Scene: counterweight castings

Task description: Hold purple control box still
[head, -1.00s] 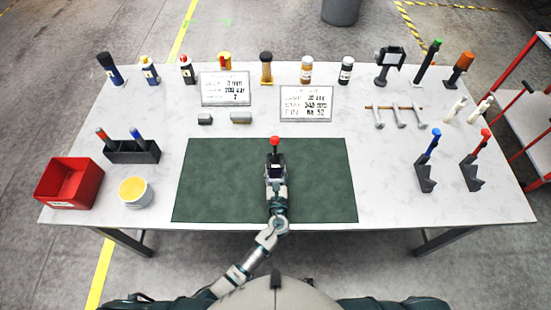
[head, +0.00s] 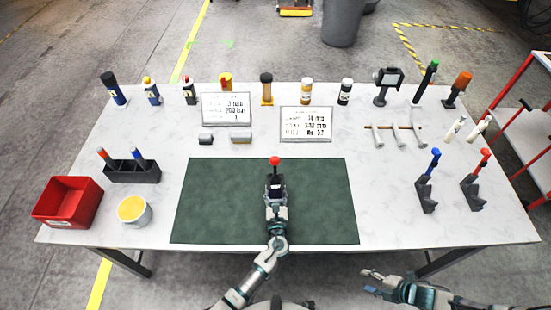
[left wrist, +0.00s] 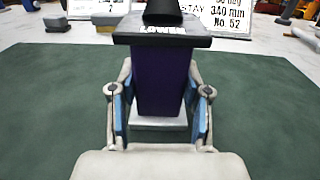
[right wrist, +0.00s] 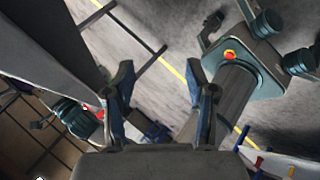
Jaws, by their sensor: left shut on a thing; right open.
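The purple control box (left wrist: 161,82) stands upright on the green mat (head: 215,205), with a dark top marked LOWER. A red knob (head: 275,161) tops it in the head view, where the box itself (head: 275,181) is small and dark. My left gripper (left wrist: 160,118) is shut on the box, with one blue-padded finger on each side. In the head view the left gripper (head: 276,195) is at the mat's middle. My right gripper (head: 371,282) is open and empty in front of the table's near edge, away from the box.
A red bin (head: 68,203), a cup with yellow contents (head: 133,210) and a black holder (head: 133,172) stand left. Two signs (head: 226,108) and several bottles line the back. Blue-handled (head: 427,185) and red-handled (head: 476,185) tools stand right. The mat around the box is clear.

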